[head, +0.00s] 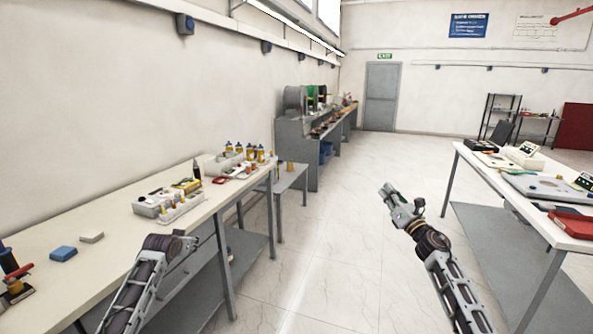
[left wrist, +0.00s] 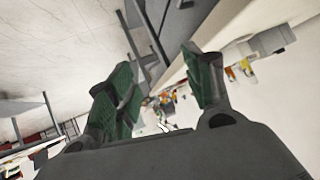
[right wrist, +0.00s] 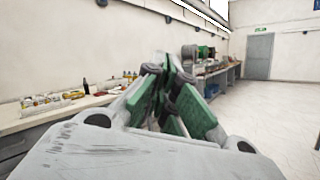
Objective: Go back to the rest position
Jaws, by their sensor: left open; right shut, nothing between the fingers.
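My left arm (head: 150,270) reaches in from the lower left of the head view, in front of the left workbench's edge; its fingers are not clear there. In the left wrist view my left gripper (left wrist: 160,85) has its two green-padded fingers wide apart with nothing between them. My right gripper (head: 388,193) is over the open floor between the benches in the head view, pointing up and left. In the right wrist view the right gripper (right wrist: 172,75) has its fingers together, with nothing seen held.
The left workbench (head: 115,225) carries a blue block (head: 63,253), a grey block (head: 92,237), a white tray with small parts and several yellow-blue bottles. The right table (head: 490,184) holds instruments and a red case (head: 575,222). The floor (head: 325,250) between them is clear.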

